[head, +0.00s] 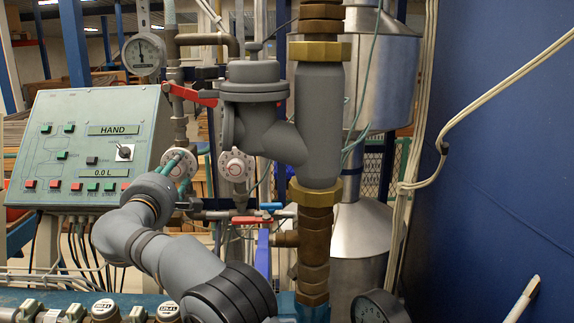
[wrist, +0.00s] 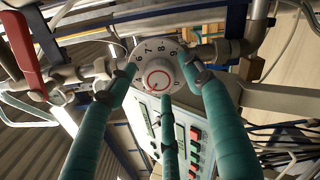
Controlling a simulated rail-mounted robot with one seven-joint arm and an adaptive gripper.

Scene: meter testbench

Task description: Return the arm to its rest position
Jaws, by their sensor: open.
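My gripper (head: 178,168) has teal fingers and is at the left numbered dial (head: 188,154), just right of the control panel. In the wrist view the three fingers of my gripper (wrist: 160,78) are spread around the white dial (wrist: 155,52) with its red ring. The fingers look open; whether any of them touches the dial I cannot tell. My grey arm (head: 190,265) reaches up and left from the bottom of the head view, bent at the wrist.
The control panel (head: 60,125) reads HAND and 0.0 L. A second dial (head: 236,166) sits right of my gripper. Red valve handles (head: 195,95), a blue handle (head: 271,206) and the thick grey pipe (head: 318,120) are close by. Several small meters (head: 105,311) line the bottom left.

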